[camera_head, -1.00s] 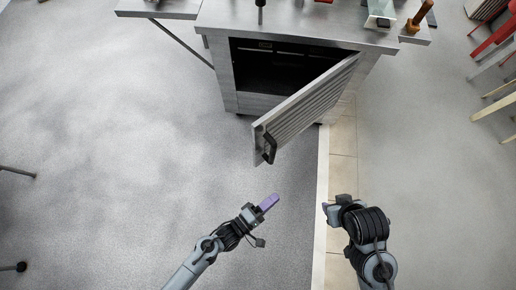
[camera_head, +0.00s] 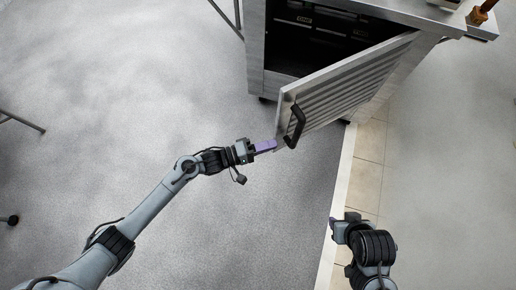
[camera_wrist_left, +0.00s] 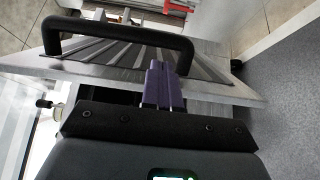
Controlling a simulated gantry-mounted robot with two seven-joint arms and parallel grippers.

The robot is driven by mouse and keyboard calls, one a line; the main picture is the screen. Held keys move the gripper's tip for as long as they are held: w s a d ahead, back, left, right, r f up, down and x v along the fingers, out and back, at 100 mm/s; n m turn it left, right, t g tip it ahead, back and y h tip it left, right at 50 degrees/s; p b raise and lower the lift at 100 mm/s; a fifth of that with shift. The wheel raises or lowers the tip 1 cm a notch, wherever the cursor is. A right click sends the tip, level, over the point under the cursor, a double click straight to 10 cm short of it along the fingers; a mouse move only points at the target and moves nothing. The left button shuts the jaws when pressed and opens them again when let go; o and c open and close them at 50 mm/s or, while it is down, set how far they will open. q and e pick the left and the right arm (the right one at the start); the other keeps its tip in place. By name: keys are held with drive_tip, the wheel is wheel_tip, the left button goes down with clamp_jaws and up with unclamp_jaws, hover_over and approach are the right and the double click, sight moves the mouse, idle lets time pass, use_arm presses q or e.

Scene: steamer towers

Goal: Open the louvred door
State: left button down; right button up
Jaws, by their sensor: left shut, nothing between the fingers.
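The louvred door (camera_head: 345,84) of the metal cabinet stands partly open, swung out toward me, with the dark inside showing at its left. Its black bar handle (camera_head: 295,127) is near the free edge; the handle also shows across the left wrist view (camera_wrist_left: 120,32). My left gripper (camera_head: 272,145) is shut and empty, its purple fingertips close to the door's free edge, just left of the handle. In the left wrist view the shut fingers (camera_wrist_left: 157,82) overlap the door edge; I cannot tell whether they touch it. My right gripper (camera_head: 345,222) is lower right, apart from the door; its fingers are unclear.
The cabinet (camera_head: 256,45) stands at the top, with dark shelves inside. A wooden-handled item (camera_head: 482,12) is on its top at the right.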

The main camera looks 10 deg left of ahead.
sight(280, 142)
use_arm(q)
drive_tip(key=shift+b+x, duration=0.75)
drive_tip(key=shift+x, duration=1.35)
use_arm(e)
drive_tip(key=shift+f, duration=1.05)
